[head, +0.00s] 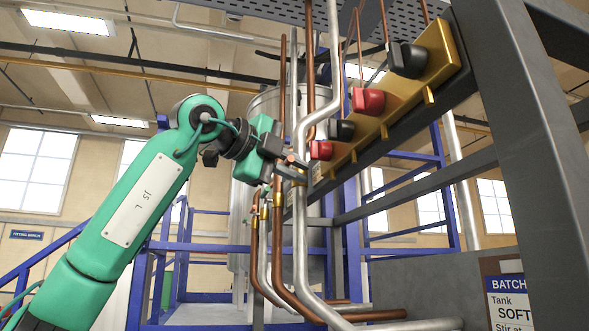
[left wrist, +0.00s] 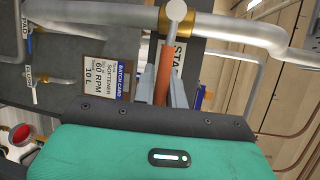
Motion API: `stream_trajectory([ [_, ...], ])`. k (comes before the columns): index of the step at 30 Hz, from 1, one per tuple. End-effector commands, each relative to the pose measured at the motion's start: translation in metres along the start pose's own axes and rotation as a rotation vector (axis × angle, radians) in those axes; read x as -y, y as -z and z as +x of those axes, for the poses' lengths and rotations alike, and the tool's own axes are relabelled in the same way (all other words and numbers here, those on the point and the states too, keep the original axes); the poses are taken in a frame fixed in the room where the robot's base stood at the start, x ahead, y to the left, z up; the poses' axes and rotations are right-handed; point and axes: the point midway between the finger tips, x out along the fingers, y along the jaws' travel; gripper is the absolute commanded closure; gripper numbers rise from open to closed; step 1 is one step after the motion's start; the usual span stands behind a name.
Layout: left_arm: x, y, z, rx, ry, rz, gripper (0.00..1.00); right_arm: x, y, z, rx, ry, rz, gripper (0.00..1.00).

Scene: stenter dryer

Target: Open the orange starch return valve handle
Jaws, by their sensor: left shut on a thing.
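The orange starch return valve handle (left wrist: 163,72) shows in the left wrist view as an orange bar below a round silver end by a thick silver pipe. Only a small orange piece of it (head: 293,159) shows in the head view, at the gripper. My left gripper (head: 299,171) is at the silver upright pipe, shut on the orange handle. In the left wrist view its grey fingers (left wrist: 164,92) lie on both sides of the handle. A label (left wrist: 181,55) reading "STA" is partly hidden behind the handle. My right gripper is not in view.
A brass panel (head: 436,57) with red and black knobs slopes up to the right of the gripper. Copper and silver pipes (head: 299,240) run close by. A grey steel post (head: 534,150) stands at right.

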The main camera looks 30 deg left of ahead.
Motion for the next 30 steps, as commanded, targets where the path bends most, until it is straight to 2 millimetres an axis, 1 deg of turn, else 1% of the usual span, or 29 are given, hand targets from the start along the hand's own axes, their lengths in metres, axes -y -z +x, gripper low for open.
stream_trajectory([
  [1, -0.004, 0.001, 0.001, 0.003, 0.006, 0.013, 1.0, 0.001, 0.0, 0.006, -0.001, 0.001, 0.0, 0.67],
  [5, -0.011, 0.001, 0.002, 0.015, 0.03, 0.069, 1.0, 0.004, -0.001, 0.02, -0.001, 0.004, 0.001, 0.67],
  [8, -0.018, 0.001, 0.004, 0.028, 0.055, 0.131, 1.0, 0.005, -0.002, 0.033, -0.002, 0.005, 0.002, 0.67],
  [12, -0.028, 0.0, 0.007, 0.051, 0.099, 0.239, 1.0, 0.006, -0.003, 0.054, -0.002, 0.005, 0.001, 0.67],
  [18, -0.04, -0.005, 0.012, 0.088, 0.17, 0.411, 1.0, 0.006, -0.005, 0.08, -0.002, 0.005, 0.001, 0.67],
  [24, -0.05, -0.012, 0.017, 0.125, 0.24, 0.584, 1.0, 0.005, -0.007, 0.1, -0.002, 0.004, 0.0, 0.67],
  [30, -0.058, -0.02, 0.023, 0.161, 0.31, 0.755, 1.0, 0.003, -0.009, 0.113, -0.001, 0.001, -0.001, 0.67],
])
